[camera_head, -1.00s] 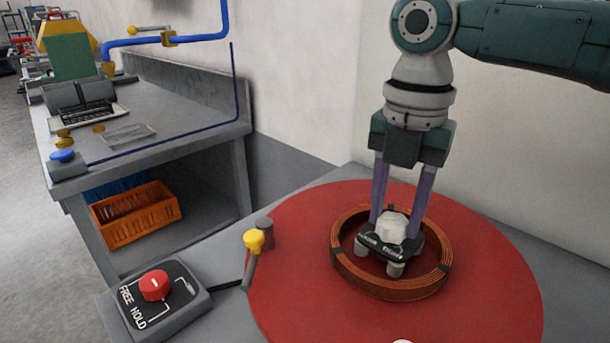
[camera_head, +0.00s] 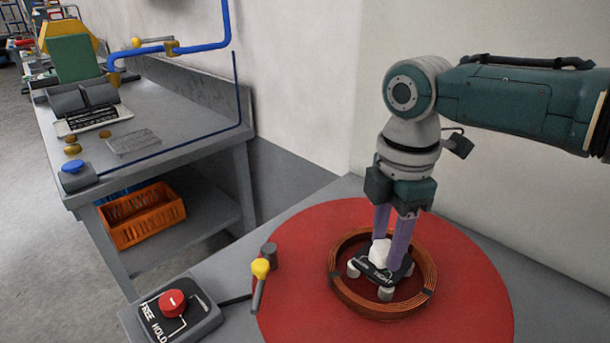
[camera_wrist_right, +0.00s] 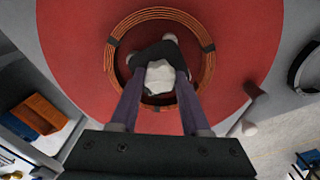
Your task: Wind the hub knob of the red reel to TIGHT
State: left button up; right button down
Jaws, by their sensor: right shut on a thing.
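The red reel (camera_head: 290,310) is a wide red disc on a grey bench, with a copper coil (camera_head: 345,292) lying on it. Its hub knob (camera_head: 378,250) is whitish, on a black hub plate (camera_head: 373,274) with grey feet, inside the coil. My right gripper (camera_head: 391,250) reaches down from above, its purple fingers shut on the knob. In the right wrist view the knob (camera_wrist_right: 160,76) sits between both fingertips and hides part of the hub. The lettering on the plate is too small to read. My left gripper is not in view.
A yellow-tipped lever (camera_head: 260,269) stands at the reel's left edge. A box with a red dial (camera_head: 172,303), marked FREE and HOLD, sits at the front left. A workbench (camera_head: 185,130) with an orange crate (camera_head: 145,215) beneath stands farther left.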

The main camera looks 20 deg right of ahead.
jog(key=m+p, duration=0.2)
jog(key=m, duration=0.2)
jog(key=shift+r+m, duration=0.15)
jog(key=shift+m, duration=0.15)
jog(key=m+p, duration=0.2)
jog(key=m, duration=0.3)
jog(key=shift+s+a, duration=0.1)
jog(key=m+p, duration=0.1)
jog(key=m, duration=0.5)
jog(key=shift+m, duration=0.4)
jog(key=m+p, duration=0.1)
jog(key=m, duration=0.2)
jog(key=shift+m, duration=0.8)
jog(key=shift+c, duration=1.9)
grip_release()
